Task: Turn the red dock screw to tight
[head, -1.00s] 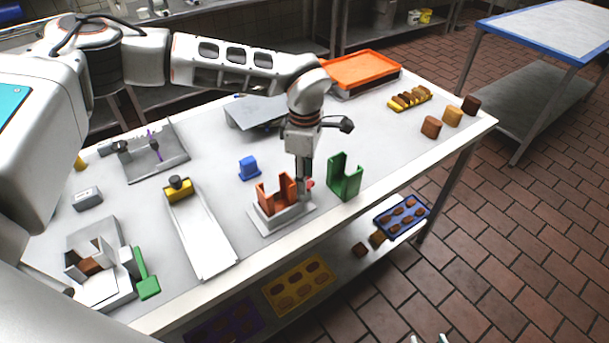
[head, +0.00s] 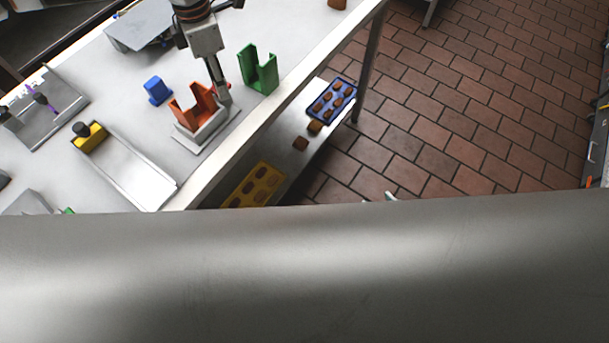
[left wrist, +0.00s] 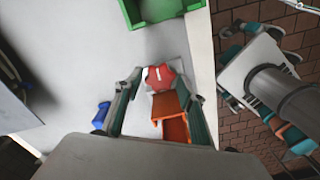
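The red dock screw (left wrist: 160,77) is a knob with a white mark, beside the orange dock (head: 192,108) on its pale base (head: 207,136). In the head view only a bit of red (head: 229,86) shows by the fingertips. My left gripper (head: 222,96) points down at the dock's right side. In the left wrist view its fingers (left wrist: 160,82) stand on both sides of the screw, apparently with small gaps. Part of my right arm, apparently with its gripper (left wrist: 232,78), shows beyond the table edge; its finger opening is unclear.
A green U-shaped holder (head: 258,72) stands close to the right of the dock. A blue block (head: 157,91) sits behind it, and a metal tray (head: 130,165) with a yellow block (head: 89,137) lies left. The table's front edge is close.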

